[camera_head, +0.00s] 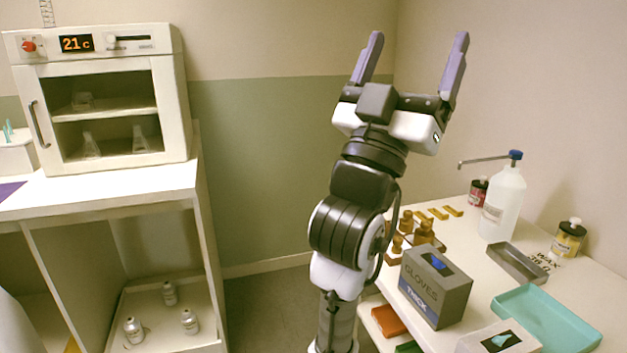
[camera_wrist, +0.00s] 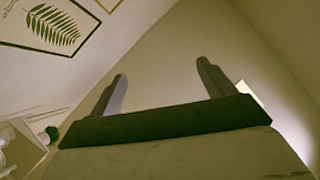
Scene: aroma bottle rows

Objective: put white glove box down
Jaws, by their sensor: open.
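My gripper (camera_head: 418,38) is raised high in the middle of the head view, fingers pointing up, open and empty. It also shows in the wrist view (camera_wrist: 163,85) with nothing between its fingers. A white box (camera_head: 478,344) with a dark opening and a pale teal glove showing is on the right table, cut off by the bottom edge of the head view. Another white box (camera_head: 16,158) with teal pieces sticking out stands on the left counter, cut off by the left edge. I cannot tell which is the white glove box. Both are well away from my gripper.
An incubator (camera_head: 100,100) stands on the left counter (camera_head: 120,185). Several small bottles stand on the shelf below.

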